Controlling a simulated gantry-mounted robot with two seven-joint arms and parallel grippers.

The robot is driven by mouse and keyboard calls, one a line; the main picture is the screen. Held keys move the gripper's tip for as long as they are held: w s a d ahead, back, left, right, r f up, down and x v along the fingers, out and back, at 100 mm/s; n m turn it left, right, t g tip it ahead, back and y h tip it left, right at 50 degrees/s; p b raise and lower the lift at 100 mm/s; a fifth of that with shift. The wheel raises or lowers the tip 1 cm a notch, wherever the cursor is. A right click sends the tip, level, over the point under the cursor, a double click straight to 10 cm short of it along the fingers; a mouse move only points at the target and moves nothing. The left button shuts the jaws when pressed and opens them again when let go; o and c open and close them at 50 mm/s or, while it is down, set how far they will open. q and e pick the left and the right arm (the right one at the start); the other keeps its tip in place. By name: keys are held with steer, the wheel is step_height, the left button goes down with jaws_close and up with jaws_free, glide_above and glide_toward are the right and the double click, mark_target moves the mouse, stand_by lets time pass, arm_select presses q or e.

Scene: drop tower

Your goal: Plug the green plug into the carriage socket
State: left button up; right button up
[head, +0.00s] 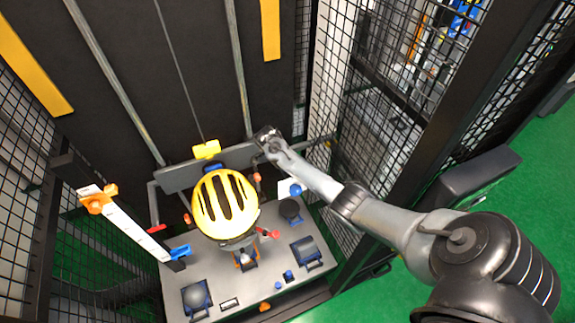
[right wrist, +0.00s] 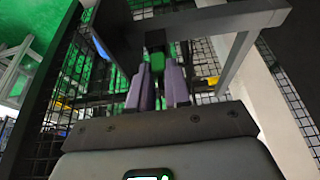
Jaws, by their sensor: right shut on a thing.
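In the right wrist view the green plug (right wrist: 157,61) sits between the tips of my right gripper (right wrist: 157,80), whose two grey-purple fingers are shut on it. A dark block (right wrist: 155,40) is right beyond the plug, under a dark crossbeam; I cannot tell whether it is the socket, or whether they touch. In the head view my right gripper (head: 264,135) is at the right end of the grey crossbar (head: 175,179), and the plug cannot be made out. The carriage socket cannot be clearly identified. My left gripper is not in view.
A yellow helmet (head: 225,204) stands in front of the crossbar, above a grey base plate (head: 262,275) with several small blocks. A yellow piece (head: 207,149) is above the crossbar. A white bar (head: 130,228) stands at left. Mesh fencing (head: 385,120) encloses the right side.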

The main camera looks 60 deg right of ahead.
steer(key=shift+f, duration=0.1)
steer(key=shift+f, duration=0.2)
stand_by(0.5)
steer(key=o, duration=0.9)
steer(key=shift+c, duration=0.2)
steer(key=shift+r, duration=0.1)
steer(key=shift+w+a+r, duration=0.1)
steer(key=shift+r, duration=0.15)
steer(key=v, duration=1)
